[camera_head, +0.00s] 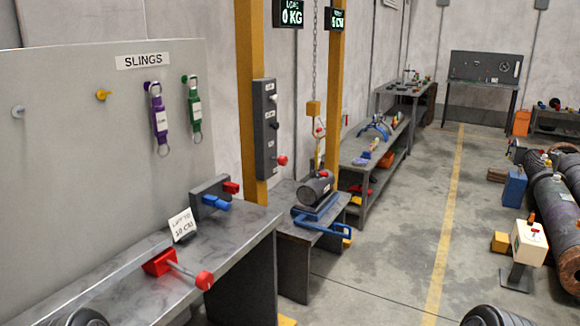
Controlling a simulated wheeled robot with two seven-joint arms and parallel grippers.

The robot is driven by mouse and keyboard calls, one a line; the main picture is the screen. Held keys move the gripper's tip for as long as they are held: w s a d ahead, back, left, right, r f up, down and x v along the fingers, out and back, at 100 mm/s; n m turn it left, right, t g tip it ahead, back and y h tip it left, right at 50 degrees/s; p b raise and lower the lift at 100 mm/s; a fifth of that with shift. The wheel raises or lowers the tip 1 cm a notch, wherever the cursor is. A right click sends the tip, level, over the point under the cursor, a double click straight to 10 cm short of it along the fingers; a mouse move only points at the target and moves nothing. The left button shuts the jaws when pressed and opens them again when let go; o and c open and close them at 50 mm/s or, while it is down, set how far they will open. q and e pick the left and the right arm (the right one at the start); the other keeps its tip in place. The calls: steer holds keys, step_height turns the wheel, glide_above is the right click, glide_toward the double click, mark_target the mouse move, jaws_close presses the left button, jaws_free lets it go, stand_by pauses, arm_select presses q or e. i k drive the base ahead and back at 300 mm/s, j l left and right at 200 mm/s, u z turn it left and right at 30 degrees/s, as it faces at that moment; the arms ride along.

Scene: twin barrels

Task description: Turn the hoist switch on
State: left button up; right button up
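A tall dark panel (264,128) with several small labels and knobs is fixed to the yellow post. A lever with a red ball (282,160) sticks out at its lower right. I cannot read the panel labels, so I cannot tell which control is the hoist switch. A hoist chain (314,70) hangs beside the panel, with a yellow block (313,108) on it. A dark cylinder (316,187) sits below the chain on a blue cradle (316,212). Neither of my grippers shows; only dark rounded parts, probably of my arms, show at the bottom edge.
A grey bench (236,240) in front holds a red-ended lever (204,280), a block with red and blue parts (211,197) and a white sign (183,224). A slings board (90,130) stands behind. Large barrels (557,220) and a cream control box (529,243) are at right. The middle floor is clear.

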mark_target(282, 161)
steer(key=i+l, duration=0.95)
steer(key=l, duration=0.15)
steer(key=i+l+u, duration=0.1)
steer(key=i+l, duration=0.8)
steer(key=l, duration=0.2)
steer(key=i+l, duration=0.45)
steer(key=l+u, duration=0.05)
steer(key=l, duration=0.05)
